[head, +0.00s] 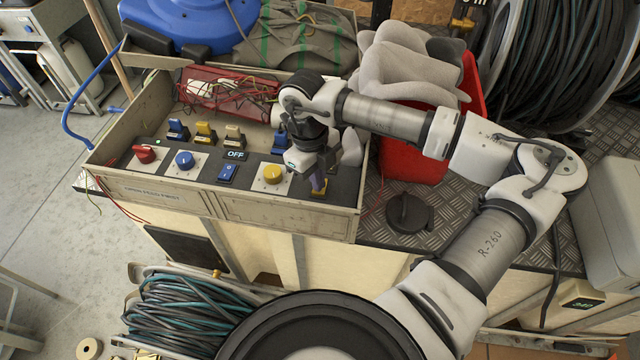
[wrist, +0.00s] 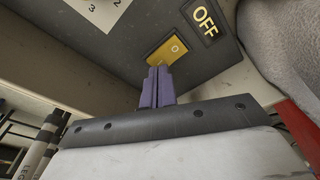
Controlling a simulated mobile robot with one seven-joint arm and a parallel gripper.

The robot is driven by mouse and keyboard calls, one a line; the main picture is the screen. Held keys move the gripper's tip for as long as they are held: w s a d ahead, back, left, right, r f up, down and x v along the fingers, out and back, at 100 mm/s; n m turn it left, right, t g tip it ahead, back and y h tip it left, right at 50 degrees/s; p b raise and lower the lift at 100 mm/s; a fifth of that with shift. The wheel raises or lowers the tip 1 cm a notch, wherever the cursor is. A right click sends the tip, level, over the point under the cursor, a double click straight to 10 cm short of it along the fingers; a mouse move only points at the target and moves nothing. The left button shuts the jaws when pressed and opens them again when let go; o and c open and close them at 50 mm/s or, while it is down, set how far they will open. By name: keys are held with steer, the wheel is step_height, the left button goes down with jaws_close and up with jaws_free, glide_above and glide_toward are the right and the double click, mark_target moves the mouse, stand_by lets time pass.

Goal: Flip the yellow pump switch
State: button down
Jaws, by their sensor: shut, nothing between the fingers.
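The yellow pump switch (wrist: 168,50) is a small rocker on the dark panel face, marked with a 0 at its upper end. A small display (wrist: 205,16) beside it reads OFF. In the head view the switch (head: 318,194) shows only in part, below my fingers, at the panel's right end. My gripper (head: 319,182) points down at it with its purple fingers closed together and empty. In the wrist view the fingertips (wrist: 158,70) are at the switch's lower end and cover part of it. I cannot tell whether they press on it.
The panel box also carries a yellow dial (head: 272,173), a blue rocker switch (head: 227,172), a blue dial (head: 184,159) and a red knob (head: 144,153). Several small levers stand behind them. A red bin (head: 412,160) with grey cloth is close on the right.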

steer(key=shift+f+b, duration=0.65)
steer(key=shift+r+p, duration=1.4)
steer(key=shift+r, duration=2.15)
